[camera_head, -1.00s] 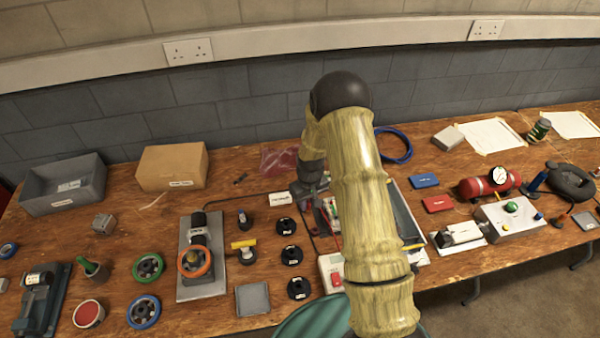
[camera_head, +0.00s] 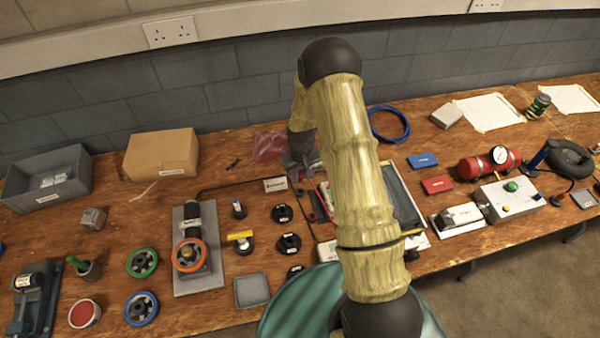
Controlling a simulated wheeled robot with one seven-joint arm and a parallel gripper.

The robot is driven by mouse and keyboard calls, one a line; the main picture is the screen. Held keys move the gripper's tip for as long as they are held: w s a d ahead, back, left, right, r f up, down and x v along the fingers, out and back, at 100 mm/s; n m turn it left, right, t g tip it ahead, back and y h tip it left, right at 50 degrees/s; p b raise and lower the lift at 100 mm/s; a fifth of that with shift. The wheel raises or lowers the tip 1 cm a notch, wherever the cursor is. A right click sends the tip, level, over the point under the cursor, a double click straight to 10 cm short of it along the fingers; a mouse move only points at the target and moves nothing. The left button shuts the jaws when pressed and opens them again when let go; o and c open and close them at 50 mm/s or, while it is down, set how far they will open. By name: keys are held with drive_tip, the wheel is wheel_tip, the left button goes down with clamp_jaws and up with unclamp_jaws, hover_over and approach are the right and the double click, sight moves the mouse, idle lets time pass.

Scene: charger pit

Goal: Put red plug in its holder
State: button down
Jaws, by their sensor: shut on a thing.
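My gripper (camera_head: 302,174) is dark and hangs over the middle of the bench, left of my pale, ridged arm. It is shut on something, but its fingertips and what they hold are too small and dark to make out. I cannot pick out the red plug or its holder for certain. A shallow tray (camera_head: 418,242) with red and dark parts lies just right of the gripper, and my arm hides much of it. A small white label block (camera_head: 275,185) with a dark cable lies just left of the gripper.
Several black round pieces (camera_head: 282,213) stand in a column below the gripper. Left are a grey plate with an orange handwheel (camera_head: 190,255), a cardboard box (camera_head: 163,154) and a grey bin (camera_head: 85,173). Right are a blue cable coil (camera_head: 408,128) and a red cylinder (camera_head: 470,167).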

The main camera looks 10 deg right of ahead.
sight(300, 180)
drive_tip(key=shift+f+b, duration=1.25)
drive_tip(key=shift+f, duration=0.9)
drive_tip(key=shift+s+f+b, duration=0.1)
drive_tip(key=shift+f+b, duration=0.75)
drive_tip(key=shift+f, duration=0.35)
drive_tip(key=c, duration=1.2)
unclamp_jaws()
drive_tip(key=shift+r, duration=0.15)
wheel_tip(300, 180, up, 17)
drive_tip(key=b, duration=0.1)
drive_tip(key=shift+s+b, duration=0.25)
drive_tip(key=shift+b, duration=0.1)
drive_tip(key=shift+d+r, duration=0.1)
